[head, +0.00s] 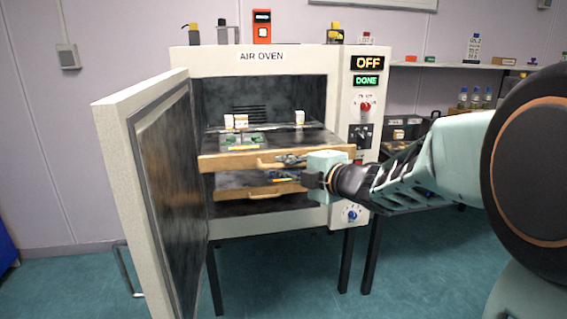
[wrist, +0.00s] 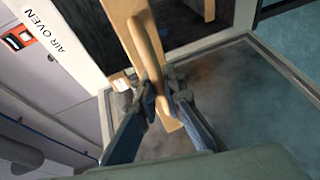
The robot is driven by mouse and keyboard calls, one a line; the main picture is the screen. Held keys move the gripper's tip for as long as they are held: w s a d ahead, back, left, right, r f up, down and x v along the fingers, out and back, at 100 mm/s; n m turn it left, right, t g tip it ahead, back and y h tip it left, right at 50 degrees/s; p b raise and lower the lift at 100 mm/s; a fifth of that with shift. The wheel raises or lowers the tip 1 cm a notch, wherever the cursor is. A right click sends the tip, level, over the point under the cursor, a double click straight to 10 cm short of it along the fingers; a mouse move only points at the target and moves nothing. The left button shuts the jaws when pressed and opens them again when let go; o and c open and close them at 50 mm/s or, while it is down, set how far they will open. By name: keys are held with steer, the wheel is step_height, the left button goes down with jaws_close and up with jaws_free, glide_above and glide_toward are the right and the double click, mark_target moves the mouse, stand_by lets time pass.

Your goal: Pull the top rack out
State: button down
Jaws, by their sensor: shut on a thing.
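The air oven (head: 258,63) stands with its door (head: 150,190) swung wide open to the left. The top rack (head: 225,162) has a light wooden front and sticks partly out past the oven's front face. Small pale blocks and a green item lie on it. My gripper (head: 290,160) is at the right part of this front, shut on the rack's wooden handle. In the wrist view, the two fingers (wrist: 160,90) close around the handle (wrist: 147,50), with the wooden front (wrist: 122,22) behind it. My gripper hides part of the handle in the head view.
A lower rack (head: 235,193) with its own handle sits inside the oven below. The oven's control panel (head: 366,120) is at the right, its displays reading OFF and DONE. A shelf (head: 440,66) with bottles is farther right. Open floor (head: 270,280) lies in front.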

steer(key=shift+s+d, duration=0.3)
steer(key=shift+s, duration=0.6)
steer(key=c, duration=2.3)
jaws_free()
steer(key=v, duration=0.7)
steer(key=shift+s, duration=0.25)
steer(key=shift+d, duration=0.1)
